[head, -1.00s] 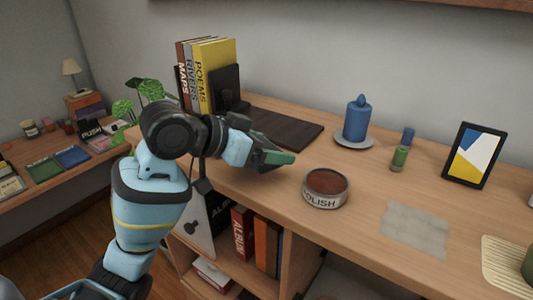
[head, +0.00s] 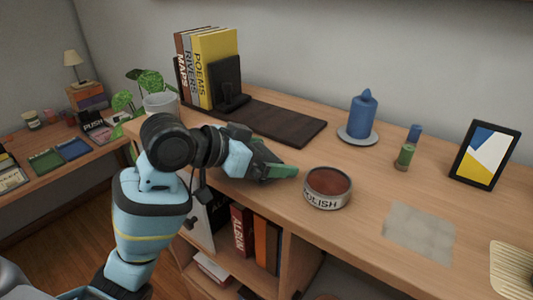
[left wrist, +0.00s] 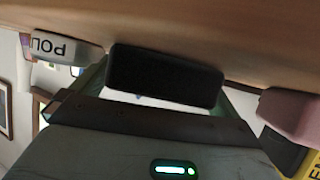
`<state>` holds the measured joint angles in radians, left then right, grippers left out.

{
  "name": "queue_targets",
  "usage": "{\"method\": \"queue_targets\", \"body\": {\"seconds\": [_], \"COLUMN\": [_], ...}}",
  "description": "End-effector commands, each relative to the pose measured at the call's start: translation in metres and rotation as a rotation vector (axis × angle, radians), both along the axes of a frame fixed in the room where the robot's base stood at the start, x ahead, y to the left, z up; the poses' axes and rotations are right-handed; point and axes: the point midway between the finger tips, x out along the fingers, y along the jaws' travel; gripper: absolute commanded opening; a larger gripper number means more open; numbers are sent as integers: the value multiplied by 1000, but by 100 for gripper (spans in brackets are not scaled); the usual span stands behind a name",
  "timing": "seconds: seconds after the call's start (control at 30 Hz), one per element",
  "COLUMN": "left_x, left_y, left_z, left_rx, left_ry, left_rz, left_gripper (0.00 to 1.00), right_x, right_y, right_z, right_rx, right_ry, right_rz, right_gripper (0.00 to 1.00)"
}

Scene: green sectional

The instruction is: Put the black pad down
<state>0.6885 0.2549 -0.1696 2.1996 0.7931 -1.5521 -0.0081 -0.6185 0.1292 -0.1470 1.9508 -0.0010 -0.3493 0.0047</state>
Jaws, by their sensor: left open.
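The black pad (left wrist: 165,78) is a dark block with rounded corners. In the left wrist view it lies against the wooden desktop, between the green fingers of my left gripper. My left gripper (head: 278,170) is open, low over the desk, left of the round POLISH tin (head: 327,188). In the head view my gripper and wrist hide the pad. I cannot tell whether a finger still touches it. My right gripper is in neither view.
A dark mat (head: 285,124), books (head: 215,65), a blue candle (head: 362,115) and a picture frame (head: 485,154) stand on the desk (head: 300,235). A grey sheet (head: 420,232) lies right of the tin. A pink block (left wrist: 290,112) is close by in the wrist view.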

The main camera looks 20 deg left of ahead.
Motion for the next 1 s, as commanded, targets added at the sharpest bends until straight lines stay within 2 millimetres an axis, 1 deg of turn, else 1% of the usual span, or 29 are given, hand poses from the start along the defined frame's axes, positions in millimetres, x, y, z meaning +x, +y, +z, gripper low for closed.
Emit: {"method": "queue_targets", "body": {"seconds": [0.13, 0.23, 0.5, 0.7, 0.83, 1.0], "left_x": [-2, -10, -45, -66, -74, -78], "left_y": [3, 11, 44, 63, 70, 73], "left_z": [4, 10, 35, 49, 55, 57], "left_rx": [0, 1, 3, 3, 1, 0], "left_ry": [-2, -4, -5, -4, -3, -2], "left_rz": [0, 2, 3, 2, 1, 0], "left_gripper": [100, 100, 100, 100, 100, 100], "right_x": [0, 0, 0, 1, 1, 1], "right_y": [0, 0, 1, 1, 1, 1], "right_z": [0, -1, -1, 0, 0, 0], "right_rx": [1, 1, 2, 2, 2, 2], "right_ry": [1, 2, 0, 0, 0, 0], "right_rz": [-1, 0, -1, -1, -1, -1], "right_gripper": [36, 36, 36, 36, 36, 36]}}
